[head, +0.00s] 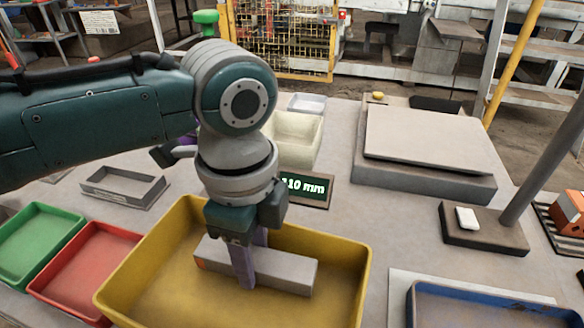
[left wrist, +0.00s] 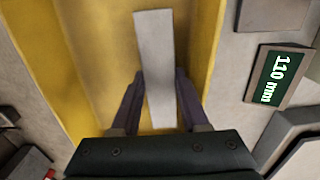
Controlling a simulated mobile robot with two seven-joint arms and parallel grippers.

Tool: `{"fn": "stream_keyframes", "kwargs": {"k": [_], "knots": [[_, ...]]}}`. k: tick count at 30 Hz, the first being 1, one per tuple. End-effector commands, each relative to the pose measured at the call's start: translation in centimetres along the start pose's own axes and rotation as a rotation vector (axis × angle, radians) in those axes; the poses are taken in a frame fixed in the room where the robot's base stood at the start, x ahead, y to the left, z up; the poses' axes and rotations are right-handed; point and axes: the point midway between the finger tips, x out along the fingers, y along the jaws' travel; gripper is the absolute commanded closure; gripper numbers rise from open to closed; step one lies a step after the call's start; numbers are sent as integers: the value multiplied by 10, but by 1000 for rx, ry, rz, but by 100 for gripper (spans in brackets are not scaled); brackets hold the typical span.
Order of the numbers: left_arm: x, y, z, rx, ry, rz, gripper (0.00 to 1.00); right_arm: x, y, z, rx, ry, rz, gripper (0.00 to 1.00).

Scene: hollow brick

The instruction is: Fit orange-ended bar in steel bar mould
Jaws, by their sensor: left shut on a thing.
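A long grey bar (head: 285,272) with a trace of orange at its left end is in the yellow tray (head: 345,262). My left gripper (head: 246,268) is shut on the bar, one finger on each side near its middle. In the left wrist view the bar (left wrist: 155,62) runs lengthwise between the fingers (left wrist: 158,100). I cannot tell whether the bar touches the tray floor. A shallow grey steel mould (head: 123,187), open on top, sits on the table behind the tray, to the left. My right gripper is not in view.
Green (head: 38,240) and red (head: 85,268) trays stand left of the yellow one. A sign reading 110 mm (head: 306,187) and a cream bin (head: 297,140) stand behind it. A grey slab (head: 428,142), a post on a dark base (head: 483,230) and a blue-rimmed tray (head: 480,295) are right.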

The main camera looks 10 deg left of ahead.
Motion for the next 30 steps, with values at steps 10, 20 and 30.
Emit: {"fn": "stream_keyframes", "kwargs": {"k": [10, 20, 30], "knots": [[4, -1, 0, 1, 0, -3, 100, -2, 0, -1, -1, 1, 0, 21], [8, -1, 0, 0, 0, -2, 35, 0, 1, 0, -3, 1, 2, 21], [8, -1, 0, 0, 0, -3, 26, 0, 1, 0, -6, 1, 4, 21]]}}
